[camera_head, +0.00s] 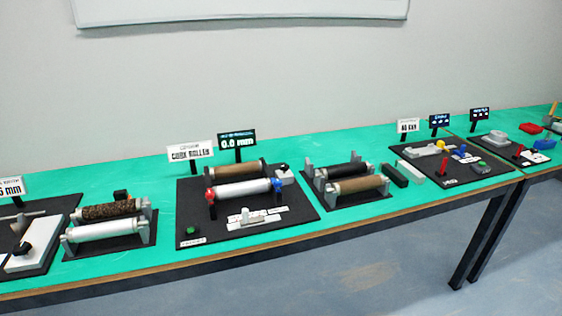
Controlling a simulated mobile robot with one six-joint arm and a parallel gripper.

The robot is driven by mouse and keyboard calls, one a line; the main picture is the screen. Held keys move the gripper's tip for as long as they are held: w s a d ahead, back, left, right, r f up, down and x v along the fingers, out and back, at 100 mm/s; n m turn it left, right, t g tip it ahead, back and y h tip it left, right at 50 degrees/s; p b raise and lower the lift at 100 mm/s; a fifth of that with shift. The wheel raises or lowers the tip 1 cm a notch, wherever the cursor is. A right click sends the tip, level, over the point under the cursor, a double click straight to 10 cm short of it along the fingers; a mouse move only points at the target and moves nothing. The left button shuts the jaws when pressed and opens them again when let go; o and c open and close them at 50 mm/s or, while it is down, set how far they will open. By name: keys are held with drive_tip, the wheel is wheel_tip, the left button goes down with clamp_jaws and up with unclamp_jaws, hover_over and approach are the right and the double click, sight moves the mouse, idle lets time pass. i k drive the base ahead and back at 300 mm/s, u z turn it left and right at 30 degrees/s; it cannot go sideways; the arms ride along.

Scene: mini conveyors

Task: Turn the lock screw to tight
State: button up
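A black board (300,218) in the middle of the green table carries a brown roller (235,169) behind a white roller (243,190). A small pale slider-like part (246,218) lies in front. No part is plainly marked as the lock screw; I cannot tell which one it is or how tight it is. The display (237,141) behind reads 0.0 mm. My gripper is not in view.
Roller stands (105,229) flank the board at left, and another (350,186) at right. More boards with coloured parts (468,163) stand farther right. The green table top (135,275) is bare along its front edge. Grey floor (400,280) lies clear in front.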

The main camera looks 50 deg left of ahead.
sight(285, 167)
drive_tip(key=i, duration=0.75)
drive_tip(key=z, duration=0.45)
drive_tip(key=k, duration=0.15)
drive_tip(key=u, duration=2.7)
drive_tip(key=k, duration=0.55)
drive_tip(key=u, duration=0.1)
